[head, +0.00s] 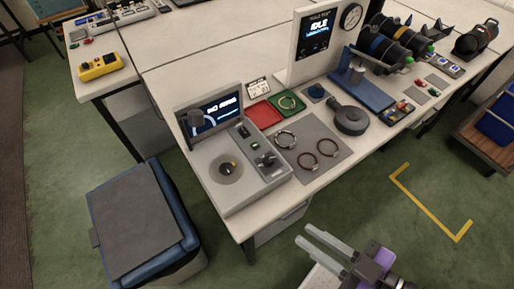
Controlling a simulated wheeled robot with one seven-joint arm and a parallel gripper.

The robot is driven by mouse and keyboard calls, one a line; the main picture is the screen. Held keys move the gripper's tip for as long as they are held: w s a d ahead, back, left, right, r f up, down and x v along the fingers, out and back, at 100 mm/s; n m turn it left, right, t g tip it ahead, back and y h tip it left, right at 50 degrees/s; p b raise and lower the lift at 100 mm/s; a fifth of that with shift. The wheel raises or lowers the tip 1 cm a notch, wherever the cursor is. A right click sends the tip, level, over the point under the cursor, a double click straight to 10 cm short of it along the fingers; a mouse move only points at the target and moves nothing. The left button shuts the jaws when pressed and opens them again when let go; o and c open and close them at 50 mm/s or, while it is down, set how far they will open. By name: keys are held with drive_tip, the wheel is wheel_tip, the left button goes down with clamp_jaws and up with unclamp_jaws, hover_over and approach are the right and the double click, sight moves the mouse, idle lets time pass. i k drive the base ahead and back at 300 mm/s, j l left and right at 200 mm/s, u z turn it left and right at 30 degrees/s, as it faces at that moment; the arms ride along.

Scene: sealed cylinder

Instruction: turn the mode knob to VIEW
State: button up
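The grey test device (232,190) stands at the near left corner of the white bench. Its tilted screen (210,113) reads what looks like "NO RING". A dark knob (266,159) sits on the strip at the device's right side; I take it to be the mode knob, but its pointer and labels are too small to read. My gripper (304,235) is at the bottom, over the floor in front of the bench, well apart from the knob. Its two grey fingers are spread and empty.
A grey mat (314,135) with rings, a red tray (264,113) and a green tray (289,103) lie to the right. A lidded blue bin (184,220) stands left of the bench. The floor before the bench is clear.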

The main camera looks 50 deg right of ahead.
sight(268, 162)
drive_tip(key=j, duration=0.85)
drive_tip(key=k+j, duration=0.15)
drive_tip(key=j, duration=0.15)
drive_tip(key=k+j, duration=0.1)
drive_tip(key=j, duration=0.2)
drive_tip(key=k+j, duration=0.15)
drive_tip(key=j, duration=0.15)
